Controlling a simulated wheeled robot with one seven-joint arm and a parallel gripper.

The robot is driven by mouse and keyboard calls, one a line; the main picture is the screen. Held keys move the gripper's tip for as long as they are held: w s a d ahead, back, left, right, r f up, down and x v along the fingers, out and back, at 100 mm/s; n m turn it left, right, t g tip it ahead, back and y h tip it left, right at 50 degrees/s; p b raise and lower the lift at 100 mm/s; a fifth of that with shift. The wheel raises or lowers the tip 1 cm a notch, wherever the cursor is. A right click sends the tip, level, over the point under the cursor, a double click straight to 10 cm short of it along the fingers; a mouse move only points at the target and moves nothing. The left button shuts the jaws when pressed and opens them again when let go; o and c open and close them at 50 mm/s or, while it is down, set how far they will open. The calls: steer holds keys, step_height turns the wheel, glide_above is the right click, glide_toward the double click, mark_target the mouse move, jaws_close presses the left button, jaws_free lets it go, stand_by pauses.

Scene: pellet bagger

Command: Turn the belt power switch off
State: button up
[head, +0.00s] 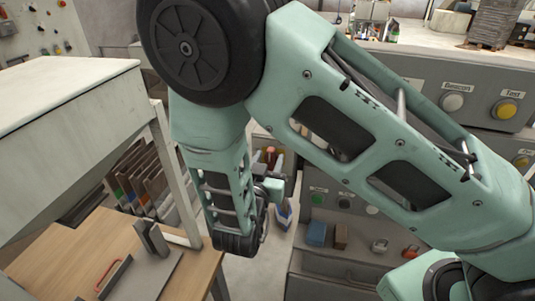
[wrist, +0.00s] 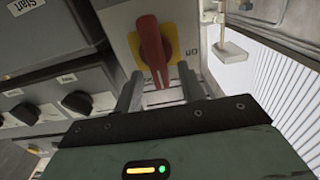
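A red rotary handle (wrist: 153,50) sits on a yellow plate (wrist: 173,48) on a light grey box in the wrist view. The handle points down toward my gripper. I cannot tell whether this is the belt power switch. My gripper (wrist: 160,90) is open, with one finger on each side of the handle's lower end. I cannot tell whether they touch it.
In the wrist view, black knobs (wrist: 76,103) line a grey panel at left, and a box marked "Start" (wrist: 30,25) is above them. A metal bracket (wrist: 228,50) is at right. In the head view, a wooden table (head: 60,255) stands at left and a grey panel with buttons (head: 425,85) at right.

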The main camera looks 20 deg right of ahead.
steer(key=shift+w+d, duration=0.2)
steer(key=shift+w, duration=0.05)
jaws_close()
steer(key=shift+s, duration=0.1)
